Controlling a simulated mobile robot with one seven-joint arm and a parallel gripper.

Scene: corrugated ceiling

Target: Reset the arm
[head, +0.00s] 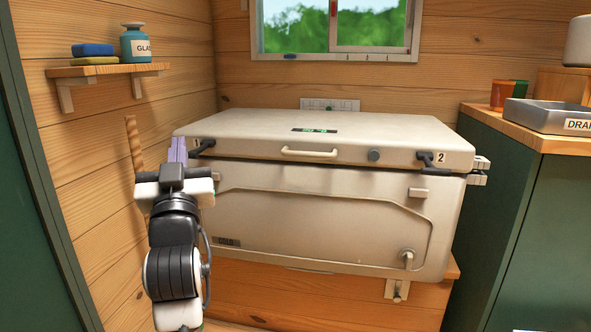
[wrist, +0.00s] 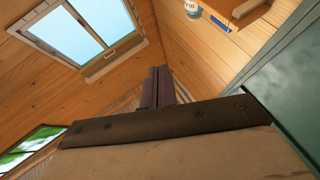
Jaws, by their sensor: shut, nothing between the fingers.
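My gripper (head: 177,146) is raised in front of the left end of a large beige cooler (head: 325,225), its fingers pointing up. In the wrist view my gripper (wrist: 158,85) shows its two dark fingers pressed together with nothing between them. In the head view the fingers overlap the cooler's left corner near the latch marked 1; I cannot tell whether they touch it. My arm rises from the bottom left of the head view.
The cooler's lid (head: 400,137) is closed. A wall shelf (head: 105,70) at left holds sponges (head: 93,50) and a bottle (head: 135,45). A green cabinet (head: 535,220) at right carries a grey tray (head: 548,115). A skylight (wrist: 75,33) is overhead in the wrist view.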

